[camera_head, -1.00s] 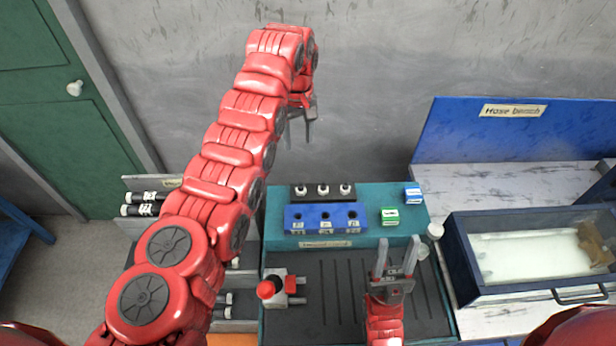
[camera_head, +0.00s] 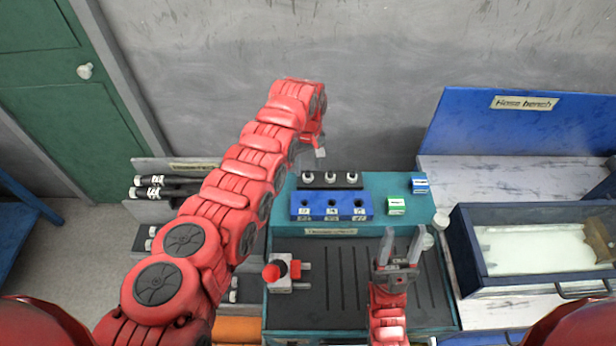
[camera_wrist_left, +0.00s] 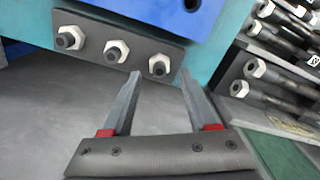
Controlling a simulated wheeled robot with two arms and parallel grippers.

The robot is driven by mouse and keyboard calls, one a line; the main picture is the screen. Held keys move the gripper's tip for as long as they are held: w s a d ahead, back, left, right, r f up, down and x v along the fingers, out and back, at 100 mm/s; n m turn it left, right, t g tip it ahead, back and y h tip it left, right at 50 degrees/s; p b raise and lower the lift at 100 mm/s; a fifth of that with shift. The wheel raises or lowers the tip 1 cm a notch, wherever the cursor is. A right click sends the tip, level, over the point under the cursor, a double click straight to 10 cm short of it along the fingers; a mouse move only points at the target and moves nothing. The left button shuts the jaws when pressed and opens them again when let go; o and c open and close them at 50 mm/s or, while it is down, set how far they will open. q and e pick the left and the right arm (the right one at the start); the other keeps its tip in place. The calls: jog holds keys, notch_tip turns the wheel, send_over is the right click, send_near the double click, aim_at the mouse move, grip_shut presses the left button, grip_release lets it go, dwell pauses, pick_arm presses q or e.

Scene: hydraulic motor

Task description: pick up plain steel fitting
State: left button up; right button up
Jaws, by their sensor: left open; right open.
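Three steel hex fittings stand in a row on a black rack at the back of the teal bench: left (camera_head: 308,177), middle (camera_head: 330,177) and right (camera_head: 351,178). They look alike, and I cannot tell which is the plain one. In the left wrist view they show as fittings (camera_wrist_left: 69,38), (camera_wrist_left: 115,52) and (camera_wrist_left: 158,66). My left gripper (camera_head: 318,150) is open and empty, above and behind the rack. In its wrist view, the open fingertips (camera_wrist_left: 160,74) frame the fitting at that row's right end, apart from it. My right gripper (camera_head: 402,234) is open and empty over the dark grooved mat.
A blue block (camera_head: 345,212) with three labelled holes stands in front of the rack. Green (camera_head: 396,206) and blue (camera_head: 419,185) boxes sit to the right. A red-topped device (camera_head: 281,272) stands front left. Hoses (camera_head: 160,187) lie on the left rack. A blue-framed bin (camera_head: 463,245) stands right.

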aim_at(308, 178)
pick_arm(q)
notch_tip(308, 178, down, 3)
jog(key=shift+r+b, duration=0.2)
jog(key=shift+b, duration=0.7)
jog(key=shift+r, duration=0.1)
grip_shut()
